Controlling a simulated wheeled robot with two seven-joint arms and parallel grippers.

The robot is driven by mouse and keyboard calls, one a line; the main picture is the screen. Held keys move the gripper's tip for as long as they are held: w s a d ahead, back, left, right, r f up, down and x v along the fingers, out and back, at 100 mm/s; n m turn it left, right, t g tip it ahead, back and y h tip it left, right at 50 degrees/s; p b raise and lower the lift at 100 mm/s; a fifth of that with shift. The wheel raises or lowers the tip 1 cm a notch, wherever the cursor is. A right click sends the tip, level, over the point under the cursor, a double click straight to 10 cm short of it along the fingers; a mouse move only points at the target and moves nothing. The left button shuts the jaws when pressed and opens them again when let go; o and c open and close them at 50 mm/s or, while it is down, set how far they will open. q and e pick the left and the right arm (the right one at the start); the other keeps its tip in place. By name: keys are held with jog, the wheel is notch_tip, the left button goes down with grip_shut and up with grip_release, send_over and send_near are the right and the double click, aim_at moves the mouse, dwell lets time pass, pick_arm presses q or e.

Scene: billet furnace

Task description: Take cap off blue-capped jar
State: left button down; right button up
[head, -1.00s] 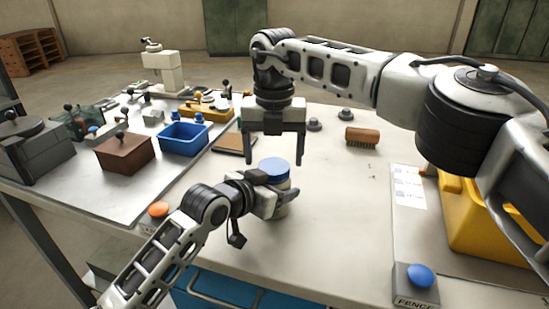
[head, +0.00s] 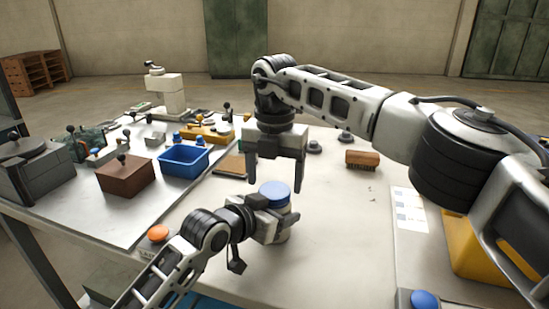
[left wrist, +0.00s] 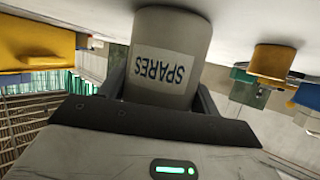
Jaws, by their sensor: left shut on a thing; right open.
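The jar (head: 284,235) stands upright on the light table with its blue cap (head: 275,192) on top. My left gripper (head: 268,222) is shut on the jar's body from the side. In the left wrist view the grey jar (left wrist: 172,35) has a white label reading SPARES, upside down, and sits between the left gripper's fingers (left wrist: 160,88). My right gripper (head: 275,184) points down from above with its fingers open. In the head view one finger shows on either side of the cap; whether they touch it I cannot tell.
A blue bin (head: 184,159), a brown box (head: 126,176) and several small parts are at the left. An orange button (head: 158,232) and a blue button (head: 425,299) are near the front.

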jog(key=shift+f, duration=1.05)
jog(key=shift+c, duration=0.3)
jog(key=c, duration=0.9)
jog(key=n, duration=0.3)
jog(key=shift+c, duration=0.2)
jog(key=o, duration=1.1)
